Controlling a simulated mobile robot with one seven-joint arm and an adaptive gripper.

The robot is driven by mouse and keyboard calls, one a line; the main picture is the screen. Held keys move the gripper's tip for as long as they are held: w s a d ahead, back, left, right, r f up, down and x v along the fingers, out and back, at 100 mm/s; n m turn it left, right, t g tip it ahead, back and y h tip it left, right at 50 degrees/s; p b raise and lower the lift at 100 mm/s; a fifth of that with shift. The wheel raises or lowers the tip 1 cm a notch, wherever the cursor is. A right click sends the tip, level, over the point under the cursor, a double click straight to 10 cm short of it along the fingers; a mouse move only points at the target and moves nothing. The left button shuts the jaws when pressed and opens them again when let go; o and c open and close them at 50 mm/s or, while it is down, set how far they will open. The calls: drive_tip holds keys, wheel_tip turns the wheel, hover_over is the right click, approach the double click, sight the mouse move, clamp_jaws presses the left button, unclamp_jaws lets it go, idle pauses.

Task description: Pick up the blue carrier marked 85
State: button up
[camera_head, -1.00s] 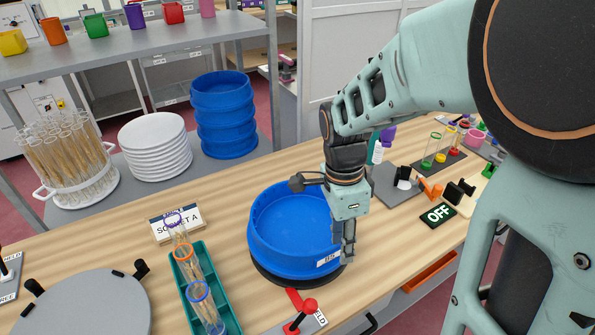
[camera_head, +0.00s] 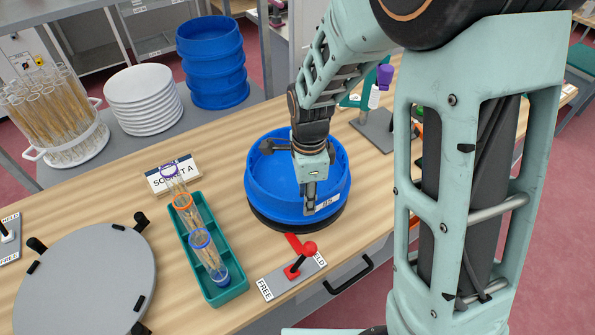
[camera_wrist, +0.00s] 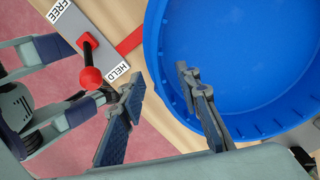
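The blue carrier (camera_head: 268,195), a round shallow tub with a white label reading 85, sits on a black round base (camera_head: 262,222) on the wooden bench. It fills the upper right of the wrist view (camera_wrist: 240,60). My gripper (camera_head: 310,207) points down at the carrier's front wall, beside the label.
A red-knobbed lever (camera_head: 309,249) on a FREE/HELD plate stands just in front of the carrier. A teal rack (camera_head: 228,270) of tubes and a grey disc (camera_head: 85,280) are to the left. Stacked blue carriers (camera_head: 212,65) and white plates (camera_head: 145,100) stand behind.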

drive_tip(key=shift+f, duration=1.45)
clamp_jaws()
drive_tip(key=shift+w+r, duration=0.1)
drive_tip(key=shift+w, duration=0.05)
